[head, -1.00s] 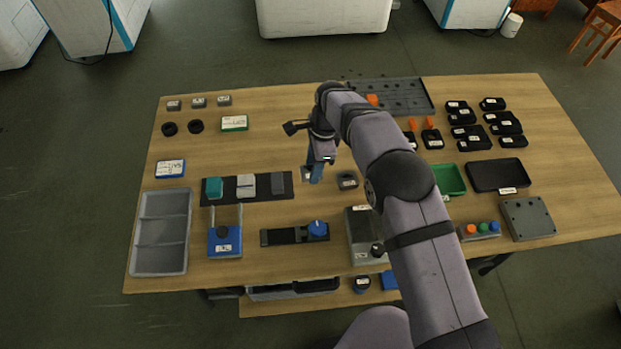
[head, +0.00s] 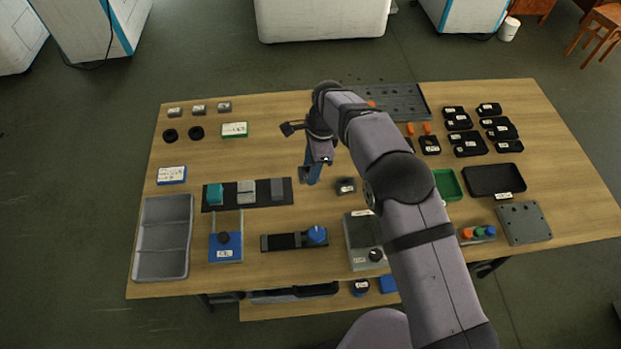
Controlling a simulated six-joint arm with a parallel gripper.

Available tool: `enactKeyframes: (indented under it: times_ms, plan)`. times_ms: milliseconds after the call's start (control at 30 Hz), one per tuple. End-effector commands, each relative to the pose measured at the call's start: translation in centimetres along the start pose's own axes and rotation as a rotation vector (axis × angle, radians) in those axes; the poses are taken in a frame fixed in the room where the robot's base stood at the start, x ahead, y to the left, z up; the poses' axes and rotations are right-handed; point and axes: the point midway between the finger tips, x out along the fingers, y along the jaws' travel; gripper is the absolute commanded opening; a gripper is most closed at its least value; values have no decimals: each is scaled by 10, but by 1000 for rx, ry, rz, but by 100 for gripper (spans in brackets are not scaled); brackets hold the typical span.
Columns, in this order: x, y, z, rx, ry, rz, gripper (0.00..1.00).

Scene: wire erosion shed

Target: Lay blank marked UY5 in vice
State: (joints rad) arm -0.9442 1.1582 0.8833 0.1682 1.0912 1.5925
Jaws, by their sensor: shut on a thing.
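My gripper (head: 311,179), with blue fingers, points down over the middle of the table. It is shut on a small grey block (head: 304,174), mostly hidden by the fingers; I cannot read its mark or tell whether it touches the table. Another small grey block (head: 346,186) lies just to the right. Three small labelled grey blocks (head: 198,109) lie at the back left, their marks too small to read. A dark rail device with a blue knob (head: 316,235) stands in front of my gripper; it may be the vice, but I cannot be sure.
A black strip with three blocks (head: 234,204) and a grey tray (head: 144,238) lie left. A blue-based stand (head: 225,254) and a grey box with a black knob (head: 360,228) stand in front. Black pieces and a black tray (head: 495,180) lie right. Bare wood lies behind-left of my gripper.

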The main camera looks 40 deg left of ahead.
Motion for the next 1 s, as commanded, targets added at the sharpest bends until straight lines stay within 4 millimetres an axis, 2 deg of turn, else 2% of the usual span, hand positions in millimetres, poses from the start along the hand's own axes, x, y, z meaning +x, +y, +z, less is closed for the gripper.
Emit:
enactKeyframes:
  times_ms: [267,433,500,767,1000]
  plan:
    - [-29,0,37,-55,-1,3,3]
    - [-53,5,67,-100,-1,12,3]
    - [-59,13,79,-119,-1,17,3]
    - [-65,45,104,-168,-1,25,3]
    - [-62,96,124,-204,0,32,3]
